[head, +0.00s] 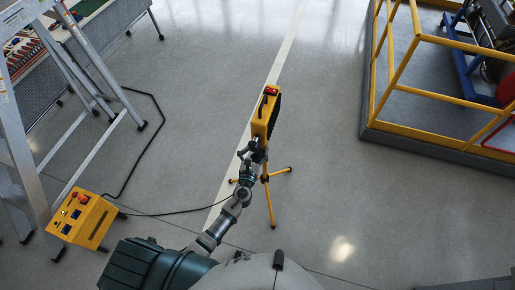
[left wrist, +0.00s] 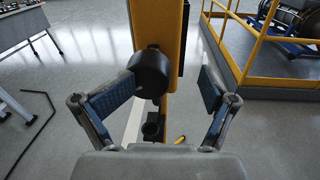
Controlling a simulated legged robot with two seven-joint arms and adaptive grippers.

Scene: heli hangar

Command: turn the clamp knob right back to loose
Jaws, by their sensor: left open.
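A yellow work light (head: 264,115) stands on a yellow tripod (head: 270,200) in the middle of the head view. In the left wrist view a round black clamp knob (left wrist: 152,72) sticks out from the side of the yellow light body (left wrist: 158,22). My left gripper (head: 257,150) is at the lower part of the light. In the left wrist view the left gripper (left wrist: 168,88) is open, its blue-padded fingers either side of the knob. The knob is close to the left finger, with a wider gap to the right one; contact is unclear. In the head view my gripper hides the knob.
A yellow power box (head: 88,218) with a black cable stands on the floor at left, beside a ladder (head: 30,130). A yellow railing (head: 440,100) encloses a platform at upper right. The grey floor to the right of the tripod is clear.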

